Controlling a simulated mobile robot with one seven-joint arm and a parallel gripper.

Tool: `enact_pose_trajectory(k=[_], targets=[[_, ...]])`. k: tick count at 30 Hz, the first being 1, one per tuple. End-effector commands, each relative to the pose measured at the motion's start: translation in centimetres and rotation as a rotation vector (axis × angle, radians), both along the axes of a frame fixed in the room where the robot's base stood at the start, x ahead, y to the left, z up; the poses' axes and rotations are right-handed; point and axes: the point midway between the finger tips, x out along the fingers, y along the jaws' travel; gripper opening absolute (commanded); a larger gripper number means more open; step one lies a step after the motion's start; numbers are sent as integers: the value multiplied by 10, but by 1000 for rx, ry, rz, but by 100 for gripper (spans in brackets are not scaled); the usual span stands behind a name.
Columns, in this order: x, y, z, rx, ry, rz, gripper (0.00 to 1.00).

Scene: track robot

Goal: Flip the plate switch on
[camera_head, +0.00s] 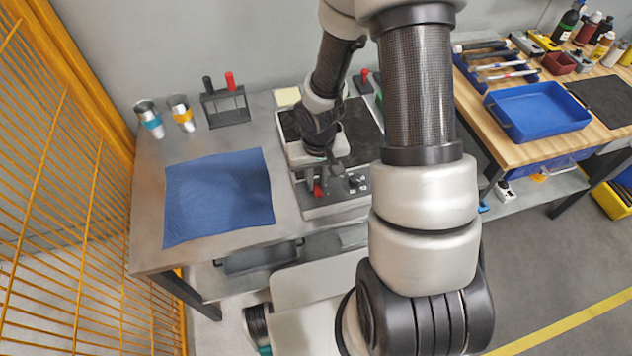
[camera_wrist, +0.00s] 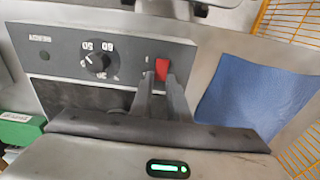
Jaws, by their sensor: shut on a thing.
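The plate switch is a small red rocker (camera_wrist: 162,67) on the grey front panel (camera_wrist: 75,57) of the hot plate. In the wrist view my gripper (camera_wrist: 161,78) has its two fingers close together at the switch, one on each side, shut on it. In the head view the red switch (camera_head: 318,190) shows at the panel's left, just below my gripper (camera_head: 322,178). A round black dial with numbers (camera_wrist: 97,62) sits beside the switch. The hot plate's dark top (camera_head: 362,127) is partly hidden by my arm. I cannot tell the switch's position.
A blue cloth (camera_head: 218,197) lies on the metal table left of the hot plate. Two cups (camera_head: 149,119) and a dark rack (camera_head: 226,106) stand behind it. A wooden bench with a blue tray (camera_head: 538,111) is at the right. A yellow mesh fence (camera_head: 70,190) borders the left.

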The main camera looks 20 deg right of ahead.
Motion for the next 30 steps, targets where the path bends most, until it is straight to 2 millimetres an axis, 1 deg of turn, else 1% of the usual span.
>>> enact_pose_trajectory(k=[1, 9, 15, 21, 22, 24, 25, 30], targets=[[0, 0, -9, -2, -37, 2, 0], [-5, 0, -3, 0, -161, 1, 0], [-6, 0, 2, 2, -178, -1, 0], [-6, 0, 2, 2, -177, -1, 0], [-6, 0, 2, 2, -177, -1, 19], [-6, 0, 2, 2, -177, -1, 31], [-6, 0, 2, 2, -177, -1, 34], [-6, 0, 2, 2, -176, -1, 34]])
